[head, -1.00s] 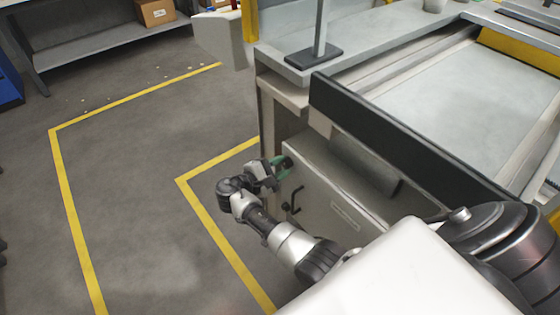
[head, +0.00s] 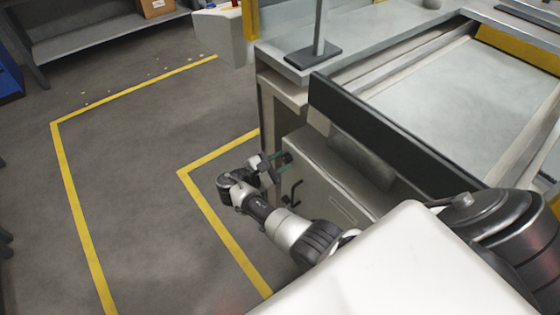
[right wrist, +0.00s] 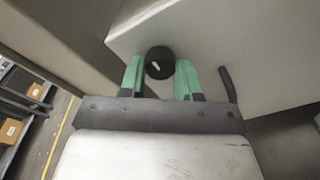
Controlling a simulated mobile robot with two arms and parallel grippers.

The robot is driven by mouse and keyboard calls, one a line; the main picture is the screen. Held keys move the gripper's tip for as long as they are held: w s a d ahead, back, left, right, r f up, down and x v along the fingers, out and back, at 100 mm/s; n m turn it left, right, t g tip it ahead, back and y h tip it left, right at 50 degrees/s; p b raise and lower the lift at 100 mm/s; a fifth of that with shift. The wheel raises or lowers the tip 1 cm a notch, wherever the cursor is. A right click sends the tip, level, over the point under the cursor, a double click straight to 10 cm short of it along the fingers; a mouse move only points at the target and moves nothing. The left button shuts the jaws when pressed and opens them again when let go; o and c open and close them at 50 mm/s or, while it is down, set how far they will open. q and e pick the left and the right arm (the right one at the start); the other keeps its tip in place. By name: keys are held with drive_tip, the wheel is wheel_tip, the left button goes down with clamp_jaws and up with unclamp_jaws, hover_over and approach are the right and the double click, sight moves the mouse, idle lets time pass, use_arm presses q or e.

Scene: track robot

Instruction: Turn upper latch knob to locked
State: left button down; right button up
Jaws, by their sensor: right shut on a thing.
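The upper latch knob is a round black knob (right wrist: 159,62) with a short pale mark on its face. It sits on the pale grey cabinet door (head: 322,190). In the right wrist view, my right gripper (right wrist: 158,74) has its green fingers on either side of the knob, shut on it. In the head view, the right gripper (head: 280,163) is at the door's upper left corner, and the knob (head: 287,157) shows only small and dark beyond the fingers. Whether the pale mark stands at locked cannot be told. My left gripper is not in view.
A black bar handle (head: 295,193) is on the door below the knob; it also shows in the right wrist view (right wrist: 228,84). A dark rail (head: 390,145) of the workbench runs above the door. The floor to the left, with yellow lines, is clear.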

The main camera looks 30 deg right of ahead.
drive_tip(key=o, duration=0.9)
drive_tip(key=shift+o, duration=0.2)
drive_tip(key=a+b, duration=0.1)
drive_tip(key=a, duration=0.9)
drive_tip(key=shift+s+a+r, duration=0.4)
drive_tip(key=shift+r, duration=0.05)
drive_tip(key=shift+f, duration=0.1)
